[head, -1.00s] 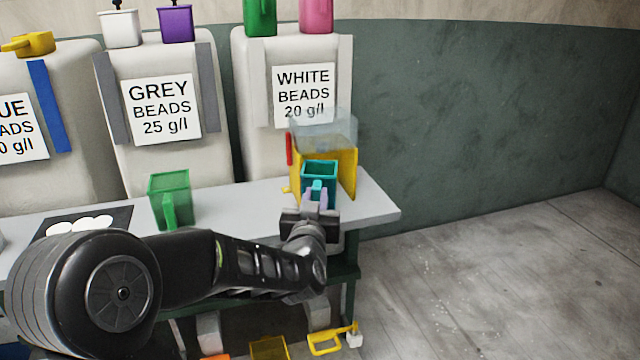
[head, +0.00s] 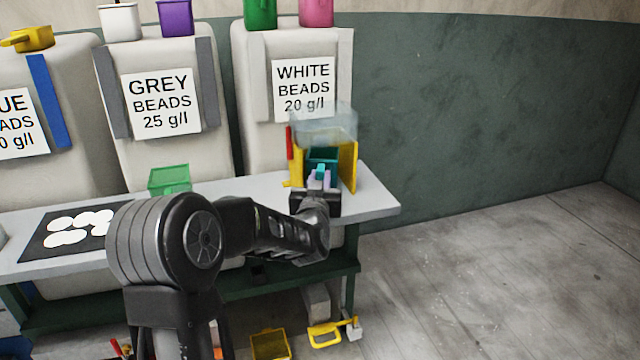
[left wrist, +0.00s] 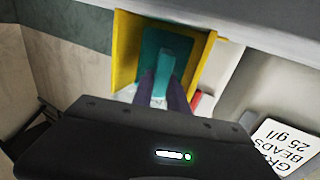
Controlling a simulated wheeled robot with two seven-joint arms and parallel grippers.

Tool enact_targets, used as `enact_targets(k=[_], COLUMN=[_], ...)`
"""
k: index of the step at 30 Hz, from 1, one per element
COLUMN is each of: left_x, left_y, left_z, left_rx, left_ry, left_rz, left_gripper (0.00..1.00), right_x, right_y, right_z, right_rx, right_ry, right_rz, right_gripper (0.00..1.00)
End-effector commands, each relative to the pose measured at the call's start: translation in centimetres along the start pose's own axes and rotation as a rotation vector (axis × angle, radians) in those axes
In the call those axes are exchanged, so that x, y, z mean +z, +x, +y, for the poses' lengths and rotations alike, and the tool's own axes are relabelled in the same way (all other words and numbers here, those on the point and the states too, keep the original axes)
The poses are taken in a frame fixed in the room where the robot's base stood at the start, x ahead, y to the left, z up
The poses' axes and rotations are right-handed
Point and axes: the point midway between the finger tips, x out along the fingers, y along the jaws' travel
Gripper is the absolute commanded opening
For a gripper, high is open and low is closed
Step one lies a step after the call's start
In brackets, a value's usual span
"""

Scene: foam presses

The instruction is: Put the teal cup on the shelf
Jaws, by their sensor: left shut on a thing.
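The teal cup (head: 322,157) is inside the yellow-sided press (head: 349,168) at the right end of the grey bench, under its clear cover. My left gripper (head: 320,181) is shut on the cup's handle, on the near side of the press. The left wrist view also shows the cup (left wrist: 168,55) between the yellow walls, with the fingers (left wrist: 162,88) on its handle. I cannot tell whether the cup's base touches the surface under it. No shelf can be named for sure; a lower dark green level (head: 347,267) shows under the bench. My right gripper is not in view.
A green cup (head: 169,179) stands on the bench (head: 376,200), partly behind my arm. A black mat (head: 45,241) with white discs lies at left. White bead sacks stand behind. Yellow containers (head: 269,345) lie low under the bench. The floor at right is clear.

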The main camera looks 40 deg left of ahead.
Motion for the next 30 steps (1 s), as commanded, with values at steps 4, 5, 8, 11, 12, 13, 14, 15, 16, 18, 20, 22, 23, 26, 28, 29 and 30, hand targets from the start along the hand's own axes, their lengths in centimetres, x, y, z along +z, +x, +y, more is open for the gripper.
enact_targets(k=[4, 5, 8, 11, 12, 13, 14, 15, 16, 18, 20, 22, 23, 26, 28, 29, 30], left_x=[1.18, 1.19, 1.15, 1.17, 1.27, 1.38, 1.49, 1.61, 1.58, 1.47, 1.47, 1.47, 1.47, 1.47, 1.47, 1.47, 1.46], left_y=[0.02, 0.01, 0.01, 0.0, 0.0, 0.0, 0.0, 0.0, -0.01, -0.01, -0.01, -0.01, -0.01, -0.01, -0.01, -0.01, -0.01], left_z=[-0.05, -0.05, -0.03, -0.02, -0.01, -0.01, 0.0, 0.0, 0.0, 0.0, 0.0, 0.0, 0.0, 0.0, 0.0, 0.0, 0.0], left_rx=[-0.001, -0.001, -0.001, -0.001, 0.0, 0.0, 0.0, 0.0, 0.0, 0.0, 0.0, 0.0, 0.0, 0.0, 0.0, 0.0, 0.0], left_ry=[-0.001, -0.001, -0.001, -0.001, -0.001, -0.001, -0.001, -0.001, -0.001, -0.001, -0.001, -0.001, -0.001, -0.001, -0.001, -0.001, -0.001], left_rz=[0.002, 0.003, 0.003, 0.003, 0.003, 0.003, 0.003, 0.003, 0.002, 0.002, 0.002, 0.002, 0.002, 0.002, 0.002, 0.002, 0.002], left_gripper=[0.0, 0.0, 0.0, 0.0, 0.0, 0.0, 0.0, 0.0, 0.2, 0.26, 0.31, 0.36, 0.39, 0.41, 0.41, 0.41, 0.41], right_x=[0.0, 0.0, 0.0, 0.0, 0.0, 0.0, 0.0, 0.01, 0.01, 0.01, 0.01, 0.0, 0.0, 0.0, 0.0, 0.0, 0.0], right_y=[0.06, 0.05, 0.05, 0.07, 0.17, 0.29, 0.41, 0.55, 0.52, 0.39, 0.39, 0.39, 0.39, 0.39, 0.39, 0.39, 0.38], right_z=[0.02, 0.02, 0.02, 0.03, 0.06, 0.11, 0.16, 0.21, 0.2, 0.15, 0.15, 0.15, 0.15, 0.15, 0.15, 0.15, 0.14], right_rx=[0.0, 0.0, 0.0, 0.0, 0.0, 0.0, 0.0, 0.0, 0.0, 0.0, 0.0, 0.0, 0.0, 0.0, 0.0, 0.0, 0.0], right_ry=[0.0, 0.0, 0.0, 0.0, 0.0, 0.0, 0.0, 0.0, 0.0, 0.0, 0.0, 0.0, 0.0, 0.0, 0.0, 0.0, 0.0], right_rz=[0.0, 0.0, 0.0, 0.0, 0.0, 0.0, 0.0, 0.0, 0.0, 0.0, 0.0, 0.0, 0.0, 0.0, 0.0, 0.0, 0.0], right_gripper=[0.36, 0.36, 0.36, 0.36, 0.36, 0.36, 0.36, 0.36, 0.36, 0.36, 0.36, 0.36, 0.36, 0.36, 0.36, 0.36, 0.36])
